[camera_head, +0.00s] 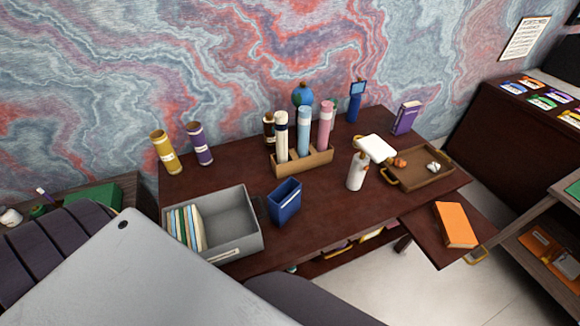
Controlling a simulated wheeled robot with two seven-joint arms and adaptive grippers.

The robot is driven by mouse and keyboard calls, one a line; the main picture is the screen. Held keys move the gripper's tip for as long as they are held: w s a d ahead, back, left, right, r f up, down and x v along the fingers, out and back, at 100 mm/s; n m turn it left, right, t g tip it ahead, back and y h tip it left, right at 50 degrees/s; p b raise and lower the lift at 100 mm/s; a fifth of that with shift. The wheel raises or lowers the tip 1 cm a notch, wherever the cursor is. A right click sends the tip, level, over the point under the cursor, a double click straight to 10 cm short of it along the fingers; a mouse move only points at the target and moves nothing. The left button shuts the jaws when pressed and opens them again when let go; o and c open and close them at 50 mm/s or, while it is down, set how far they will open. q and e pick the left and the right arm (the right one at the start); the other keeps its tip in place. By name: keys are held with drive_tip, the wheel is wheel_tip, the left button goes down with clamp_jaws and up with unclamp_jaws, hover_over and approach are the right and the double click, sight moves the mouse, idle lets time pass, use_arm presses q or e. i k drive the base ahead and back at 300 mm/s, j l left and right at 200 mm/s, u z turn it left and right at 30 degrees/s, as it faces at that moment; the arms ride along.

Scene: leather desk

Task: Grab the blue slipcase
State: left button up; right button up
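The blue slipcase (285,203) stands upright on the dark red-brown desk, just right of a grey bin. Its open top faces up and it looks empty. A small dark shape sits close behind its left side, and I cannot tell what it is. Neither of my grippers is in view, and nothing is seen touching the slipcase.
The grey bin (236,246) holds several thin books. A wooden rack (303,162) with upright tubes stands behind the slipcase. A white lamp-like object (375,148) and a wooden tray (436,171) are to the right. A grey panel covers the lower left. Bare desk lies right of the slipcase.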

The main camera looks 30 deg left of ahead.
sight(284, 202)
drive_tip(key=l+u, duration=0.1)
drive_tip(key=u, duration=0.95)
